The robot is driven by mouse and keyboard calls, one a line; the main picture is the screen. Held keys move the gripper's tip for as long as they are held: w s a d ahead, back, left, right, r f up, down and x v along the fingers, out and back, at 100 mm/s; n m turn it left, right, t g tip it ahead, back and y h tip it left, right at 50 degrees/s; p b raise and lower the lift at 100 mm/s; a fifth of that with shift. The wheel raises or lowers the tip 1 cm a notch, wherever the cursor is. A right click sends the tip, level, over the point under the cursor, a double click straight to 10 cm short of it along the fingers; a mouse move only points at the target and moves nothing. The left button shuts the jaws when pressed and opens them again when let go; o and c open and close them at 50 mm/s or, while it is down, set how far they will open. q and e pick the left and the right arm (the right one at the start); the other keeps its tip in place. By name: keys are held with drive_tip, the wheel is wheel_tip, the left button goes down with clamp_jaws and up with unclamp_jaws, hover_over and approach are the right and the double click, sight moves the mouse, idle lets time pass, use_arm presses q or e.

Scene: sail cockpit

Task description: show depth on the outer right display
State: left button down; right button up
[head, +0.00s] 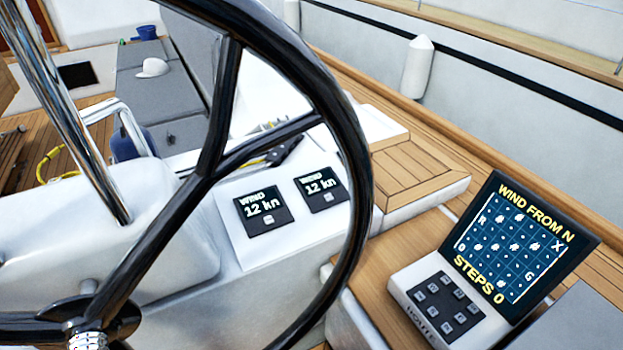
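Two small dark displays sit on the white console behind the wheel. The left display (250,204) and the right display (313,184) both read "WIND 12 kn". Each has one small light button below its text: the left button (268,219) and the right button (328,197). The right display is the rightmost small one I see, close to the wheel rim. Neither display reads depth. Neither of my grippers is in view.
A black steering wheel (226,95) crosses the view in front of the console. At right, a tilted screen (520,245) reads "WIND FROM N" and "STEPS 0", with a white keypad box (412,290) before it. A shiny metal post (70,105) stands at left.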

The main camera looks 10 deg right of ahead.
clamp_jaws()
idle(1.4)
